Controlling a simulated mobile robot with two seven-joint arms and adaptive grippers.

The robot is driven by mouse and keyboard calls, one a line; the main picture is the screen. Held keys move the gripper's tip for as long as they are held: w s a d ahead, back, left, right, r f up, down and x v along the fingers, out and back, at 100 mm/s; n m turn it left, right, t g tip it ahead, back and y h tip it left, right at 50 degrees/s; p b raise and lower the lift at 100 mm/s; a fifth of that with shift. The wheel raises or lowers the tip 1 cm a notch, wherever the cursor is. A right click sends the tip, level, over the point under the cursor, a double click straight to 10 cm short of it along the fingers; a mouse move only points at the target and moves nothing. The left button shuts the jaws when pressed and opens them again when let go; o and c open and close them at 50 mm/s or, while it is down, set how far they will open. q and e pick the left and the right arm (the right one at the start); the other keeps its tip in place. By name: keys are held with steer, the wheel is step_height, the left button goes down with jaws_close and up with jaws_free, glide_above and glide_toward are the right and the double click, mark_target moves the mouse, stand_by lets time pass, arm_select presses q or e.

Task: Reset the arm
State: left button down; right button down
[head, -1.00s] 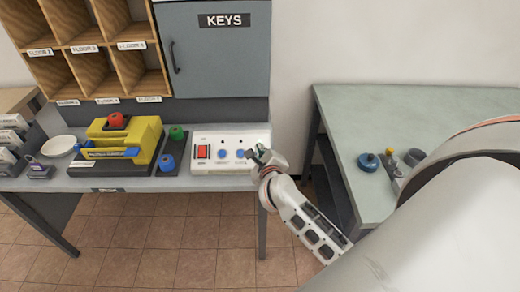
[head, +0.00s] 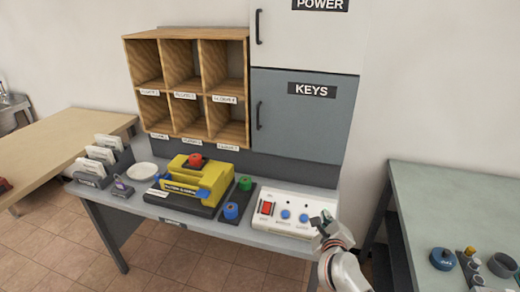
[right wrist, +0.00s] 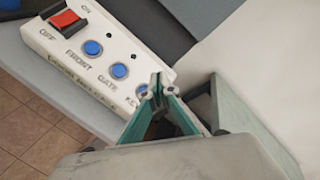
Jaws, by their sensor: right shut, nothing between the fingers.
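My right gripper (head: 322,218) is shut and empty at the right end of the white control box (head: 268,222) on the desk. The box has a red switch and several round blue buttons. In the right wrist view the closed fingertips (right wrist: 156,84) point at the box (right wrist: 120,45), beside the blue button marked KEY (right wrist: 142,91), which they partly cover. I cannot tell whether they touch it. The red switch (right wrist: 63,20) is at the far end. My left gripper is not in view.
On the desk (head: 215,231) stand a yellow machine (head: 211,181), a blue knob (head: 231,210), a green knob (head: 245,183) and a white dish (head: 141,172). Wooden pigeonholes (head: 187,36) and a grey KEYS cabinet (head: 305,125) rise behind. A green-topped table (head: 440,200) is at right.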

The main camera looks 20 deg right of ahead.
steer(key=s+a+r+n+t+y, duration=0.1)
steer(key=s+a+r+n+t, duration=0.35)
steer(key=n, duration=0.65)
steer(key=s+a+f+n+y, duration=0.5)
steer(key=a+f+n+y, duration=0.15)
steer(key=n, duration=0.35)
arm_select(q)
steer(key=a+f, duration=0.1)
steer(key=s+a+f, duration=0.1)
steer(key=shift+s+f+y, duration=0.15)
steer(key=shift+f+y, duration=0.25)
arm_select(e)
steer(key=s+a+f+n+g, duration=0.3)
steer(key=s+f+n+g, duration=0.4)
steer(key=s+f+n, duration=0.6)
step_height(320, 180, down, 5)
steer(key=shift+s+r, duration=0.1)
steer(key=shift+s, duration=0.8)
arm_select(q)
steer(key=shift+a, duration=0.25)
arm_select(e)
steer(key=shift+a, duration=0.1)
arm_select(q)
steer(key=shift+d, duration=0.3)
